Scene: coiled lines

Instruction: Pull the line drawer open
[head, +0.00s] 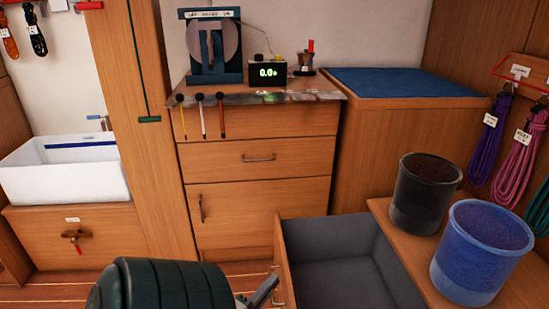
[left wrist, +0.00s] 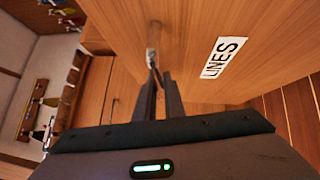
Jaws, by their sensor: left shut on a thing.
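The line drawer (head: 335,265) stands pulled out at the bottom centre of the head view. Its grey interior is visible and looks empty in the part that shows. In the left wrist view its wooden front (left wrist: 195,35) carries a white label (left wrist: 223,57) reading LINES. My left gripper (head: 272,283) is at the drawer front, shut on the metal handle (left wrist: 152,48); its two fingers (left wrist: 160,78) meet the handle in the left wrist view. My dark arm covers the floor left of the drawer. My right gripper is not in view.
A black bucket (head: 425,195) and a blue bucket (head: 481,252) stand on the wooden surface right of the drawer. A closed cabinet (head: 262,205) is behind. A white sink (head: 60,170) is at left. Coiled lines (head: 515,165) hang at right.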

